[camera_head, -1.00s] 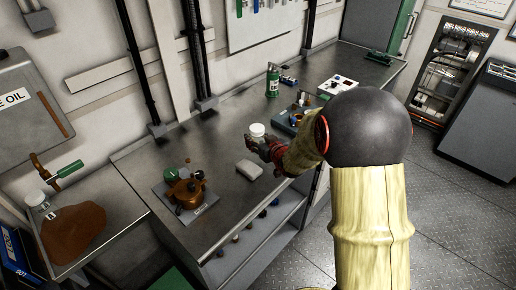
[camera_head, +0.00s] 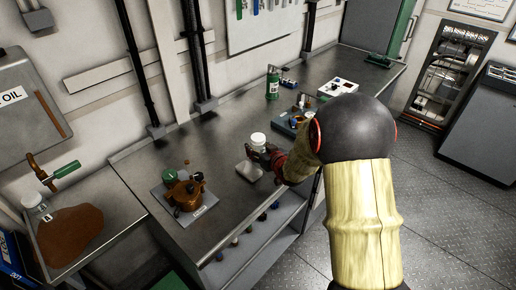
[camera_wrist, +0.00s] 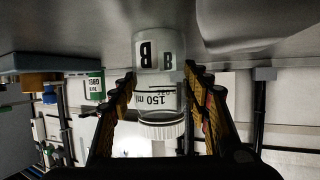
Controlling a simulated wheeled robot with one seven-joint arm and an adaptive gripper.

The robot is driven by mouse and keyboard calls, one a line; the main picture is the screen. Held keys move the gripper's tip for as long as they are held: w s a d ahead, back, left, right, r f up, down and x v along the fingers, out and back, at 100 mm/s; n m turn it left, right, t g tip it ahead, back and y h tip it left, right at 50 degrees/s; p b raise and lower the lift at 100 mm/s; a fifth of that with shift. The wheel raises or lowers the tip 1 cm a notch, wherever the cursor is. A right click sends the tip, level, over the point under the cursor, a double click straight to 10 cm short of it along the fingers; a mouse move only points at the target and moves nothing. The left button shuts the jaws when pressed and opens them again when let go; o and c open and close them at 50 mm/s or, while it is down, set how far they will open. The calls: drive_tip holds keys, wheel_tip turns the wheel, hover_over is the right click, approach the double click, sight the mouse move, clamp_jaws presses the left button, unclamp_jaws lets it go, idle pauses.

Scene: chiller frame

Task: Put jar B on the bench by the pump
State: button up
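Jar B (camera_head: 258,141) is a small clear jar with a white cap. In the wrist view, which looks upside down, jar B (camera_wrist: 158,95) shows its "B" label and "150 ml" mark. My gripper (camera_wrist: 160,80) has a finger on each side of the jar and looks shut on it. In the head view my gripper (camera_head: 262,154) is at the jar, over the bench (camera_head: 225,140). I cannot tell whether the jar's base touches the bench. The brass-coloured pump (camera_head: 185,194) stands on a plate at the bench's left end, left of the jar.
A grey block (camera_head: 249,171) lies between jar and pump. Another jar (camera_head: 33,199) stands on the lower left shelf beside a brown patch (camera_head: 70,235). A green canister (camera_head: 272,82) and a blue tray (camera_head: 290,122) are farther back. Bare bench lies behind the pump.

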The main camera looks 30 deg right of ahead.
drive_tip(key=shift+o, duration=1.3)
drive_tip(key=shift+r, duration=0.1)
drive_tip(key=shift+r, duration=0.15)
drive_tip(key=d+p+v, duration=0.1)
drive_tip(key=p+v, duration=0.2)
drive_tip(key=v, duration=0.8)
drive_tip(key=s+a+r+g+h, duration=0.1)
drive_tip(key=s+a+r+g, duration=0.1)
drive_tip(key=s+a+r, duration=0.3)
drive_tip(key=s+a+r+g+h, duration=0.1)
drive_tip(key=s+r+g, duration=0.15)
drive_tip(key=r, duration=0.35)
drive_tip(key=s+a+r+g+y, duration=0.1)
drive_tip(key=s+a+r, duration=0.1)
drive_tip(key=s+a, duration=0.4)
drive_tip(key=s+a+r+g+y, duration=0.1)
drive_tip(key=s+a, duration=0.5)
drive_tip(key=s, duration=0.8)
drive_tip(key=shift+r+n+g+y, duration=0.3)
drive_tip(key=shift+r+g+y, duration=0.1)
drive_tip(key=shift+r+g, duration=0.25)
